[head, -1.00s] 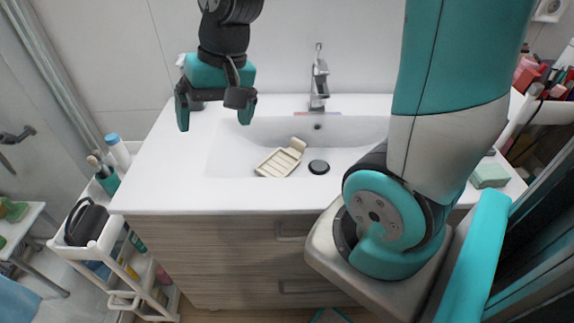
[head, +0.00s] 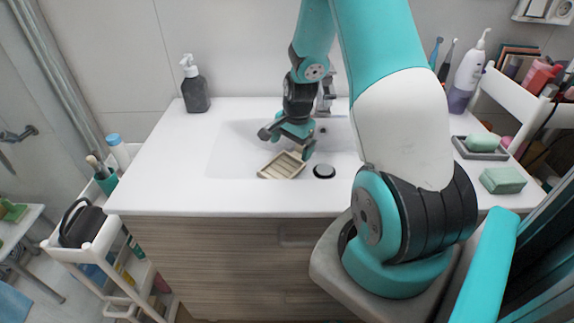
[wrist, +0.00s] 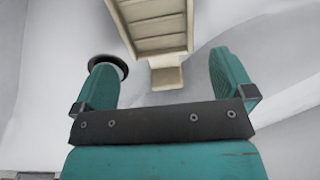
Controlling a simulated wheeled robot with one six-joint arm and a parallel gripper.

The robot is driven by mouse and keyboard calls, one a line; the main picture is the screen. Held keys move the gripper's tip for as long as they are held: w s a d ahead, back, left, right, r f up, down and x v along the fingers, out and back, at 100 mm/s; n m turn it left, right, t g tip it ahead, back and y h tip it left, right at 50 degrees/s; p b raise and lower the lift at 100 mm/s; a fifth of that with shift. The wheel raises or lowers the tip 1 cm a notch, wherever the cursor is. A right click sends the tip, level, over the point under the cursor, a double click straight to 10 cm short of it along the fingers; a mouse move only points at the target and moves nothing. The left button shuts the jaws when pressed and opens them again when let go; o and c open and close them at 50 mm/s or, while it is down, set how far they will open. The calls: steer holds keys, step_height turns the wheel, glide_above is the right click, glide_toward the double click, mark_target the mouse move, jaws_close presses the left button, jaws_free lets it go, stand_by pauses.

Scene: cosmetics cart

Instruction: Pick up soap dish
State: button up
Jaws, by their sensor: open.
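The cream slatted soap dish (head: 280,166) lies in the white sink basin, left of the round black drain cap (head: 324,171). My gripper (head: 290,147) is down in the basin at the dish's far end, with its fingers open. In the wrist view, the dish (wrist: 158,28) extends out of the top of the picture, and its narrow tab end (wrist: 166,78) points between the two teal fingers of my gripper (wrist: 165,85). The fingers stand apart on either side, and neither visibly touches the dish. The drain cap (wrist: 112,66) shows beside the left finger.
The faucet (head: 327,92) stands behind my gripper. A dark pump bottle (head: 195,88) stands at the counter's back left. Green soap (head: 502,180), another soap on a grey dish (head: 482,144) and a purple-white bottle (head: 467,75) are at right. The left counter is clear.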

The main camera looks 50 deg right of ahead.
mark_target(288, 164)
steer(key=shift+w+a+f+p, duration=0.15)
steer(key=shift+f+p, duration=0.1)
steer(key=shift+f, duration=1.3)
steer(key=shift+w+f+p, duration=0.15)
steer(key=shift+f+p, duration=0.05)
steer(key=shift+f, duration=1.3)
steer(key=c, duration=0.7)
steer(key=shift+r, duration=0.1)
